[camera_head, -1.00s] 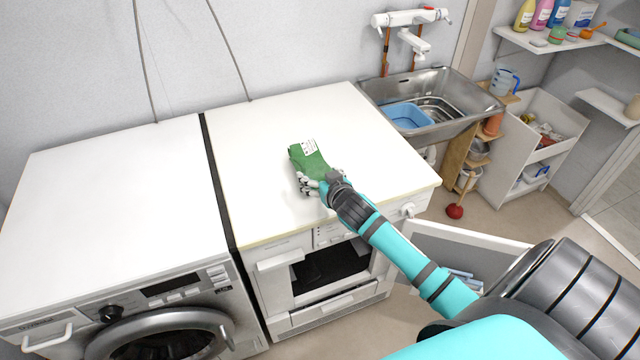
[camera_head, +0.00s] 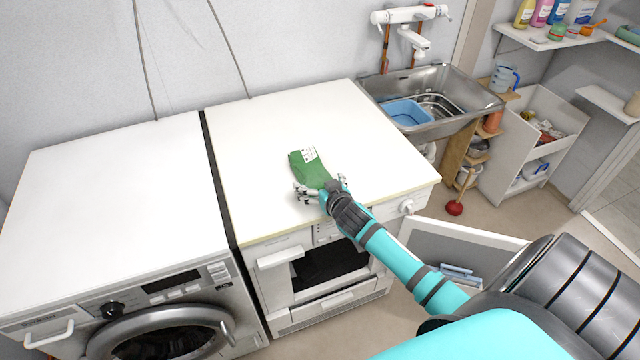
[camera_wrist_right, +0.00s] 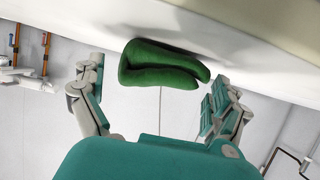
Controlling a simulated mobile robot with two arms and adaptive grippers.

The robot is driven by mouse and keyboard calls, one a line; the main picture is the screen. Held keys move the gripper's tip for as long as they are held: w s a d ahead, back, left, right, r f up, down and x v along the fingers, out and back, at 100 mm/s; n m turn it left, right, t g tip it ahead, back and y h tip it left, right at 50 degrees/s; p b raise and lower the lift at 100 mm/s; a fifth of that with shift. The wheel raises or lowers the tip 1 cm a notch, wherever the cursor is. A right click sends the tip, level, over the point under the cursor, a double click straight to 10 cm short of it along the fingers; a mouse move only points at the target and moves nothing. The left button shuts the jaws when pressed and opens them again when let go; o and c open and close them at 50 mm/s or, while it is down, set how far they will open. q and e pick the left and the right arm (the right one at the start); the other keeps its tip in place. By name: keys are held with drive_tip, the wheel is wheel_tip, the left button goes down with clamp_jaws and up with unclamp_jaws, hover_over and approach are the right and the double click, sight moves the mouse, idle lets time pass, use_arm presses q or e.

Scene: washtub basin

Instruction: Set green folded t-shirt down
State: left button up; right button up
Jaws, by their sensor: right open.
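The green folded t-shirt (camera_head: 308,170) with a white label lies on the white top of the right-hand appliance (camera_head: 270,130). In the right wrist view the green t-shirt (camera_wrist_right: 162,66) shows its folded edge and rests on the white surface. My right gripper (camera_head: 320,188) is at the near edge of the t-shirt. In the wrist view its fingers (camera_wrist_right: 158,95) are spread wide on both sides, with visible gaps to the cloth. My left gripper is not in view.
A washing machine (camera_head: 120,180) stands to the left. A metal sink (camera_head: 460,90) with a blue tub (camera_head: 408,112) is at the right back. A door (camera_head: 460,250) hangs open below my right arm. The white top around the t-shirt is clear.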

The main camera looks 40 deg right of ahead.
drive_tip(key=shift+s+r, duration=0.1)
drive_tip(key=shift+r, duration=0.05)
drive_tip(key=b+v, duration=0.1)
drive_tip(key=v, duration=1.1)
drive_tip(key=s+a+f+n+g+y, duration=0.15)
drive_tip(key=s+f, duration=0.25)
drive_tip(key=f, duration=0.7)
drive_tip(key=s+a+f+g, duration=0.1)
drive_tip(key=s+f+g, duration=0.25)
drive_tip(key=f, duration=0.75)
drive_tip(key=s+a+f+n+g, duration=0.15)
drive_tip(key=s+f, duration=0.35)
drive_tip(key=f, duration=0.5)
drive_tip(key=s+a+f+g, duration=0.1)
drive_tip(key=s+a+f, duration=0.1)
drive_tip(key=s+f, duration=0.3)
drive_tip(key=s+a+f+n+g+y, duration=0.1)
drive_tip(key=s+f, duration=0.5)
drive_tip(key=s, duration=0.6)
drive_tip(key=s+a+f+n+g, duration=0.1)
drive_tip(key=s+a+f+g, duration=0.2)
drive_tip(key=s, duration=0.6)
wheel_tip(320, 180, down, 3)
drive_tip(key=shift+s+a+r, duration=0.1)
drive_tip(key=shift+s+a, duration=0.25)
drive_tip(key=shift+a, duration=0.85)
drive_tip(key=shift+g+y, duration=0.25)
